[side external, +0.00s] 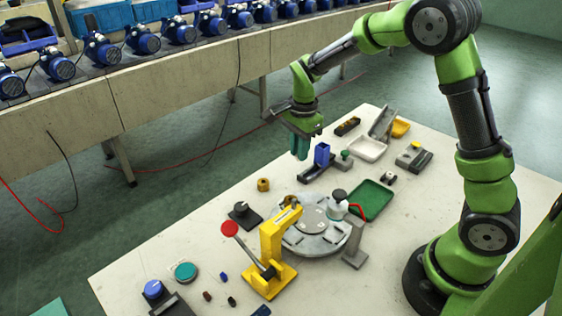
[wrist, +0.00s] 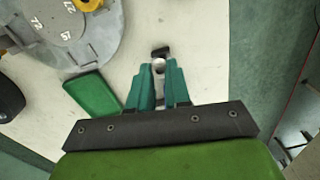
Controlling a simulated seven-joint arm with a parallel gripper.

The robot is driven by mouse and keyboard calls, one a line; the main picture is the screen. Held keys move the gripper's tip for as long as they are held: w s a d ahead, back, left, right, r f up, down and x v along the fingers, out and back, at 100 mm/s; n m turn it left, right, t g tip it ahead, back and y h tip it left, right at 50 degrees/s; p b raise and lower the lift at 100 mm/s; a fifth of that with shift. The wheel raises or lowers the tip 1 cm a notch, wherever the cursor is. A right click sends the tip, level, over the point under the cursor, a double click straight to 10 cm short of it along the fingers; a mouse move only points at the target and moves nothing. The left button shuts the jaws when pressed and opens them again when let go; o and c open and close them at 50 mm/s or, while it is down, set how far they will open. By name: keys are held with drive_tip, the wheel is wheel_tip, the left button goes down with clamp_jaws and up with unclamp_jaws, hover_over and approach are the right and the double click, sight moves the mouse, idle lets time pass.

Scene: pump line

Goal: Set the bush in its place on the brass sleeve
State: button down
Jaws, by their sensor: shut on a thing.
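My gripper (side external: 300,146) hangs above the far part of the table, beside and above a blue upright block. In the wrist view its green fingers (wrist: 159,84) are closed around a small pale round thing (wrist: 158,66), which I take for the bush; its shape is mostly hidden by the fingers. In the side view the held part cannot be made out. A small brass-coloured ring piece (side external: 263,184) stands on the table left of the round plate. Another brownish piece (side external: 292,201) sits by the yellow clamp. I cannot tell which is the brass sleeve.
The grey round plate (side external: 318,238) is flanked by the yellow clamp (side external: 271,250) with its red knob. The blue block (side external: 322,155), green tray (side external: 371,200) and white tray (side external: 367,149) stand near my gripper. Several small parts lie at the front left.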

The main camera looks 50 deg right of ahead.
drive_tip(key=s+a+r+n, duration=0.1)
drive_tip(key=s+a, duration=0.1)
drive_tip(key=a, duration=0.1)
drive_tip(key=s+a+n, duration=0.1)
drive_tip(key=a, duration=0.2)
drive_tip(key=s+a+r+n, duration=0.1)
drive_tip(key=s+a+n, duration=0.1)
drive_tip(key=a, duration=0.1)
drive_tip(key=shift+s+a+r, duration=0.35)
drive_tip(key=shift+s+d+f, duration=0.1)
drive_tip(key=shift+s+f, duration=0.05)
drive_tip(key=shift+f, duration=2.4)
drive_tip(key=shift+f, duration=0.2)
drive_tip(key=c, duration=1)
unclamp_jaws()
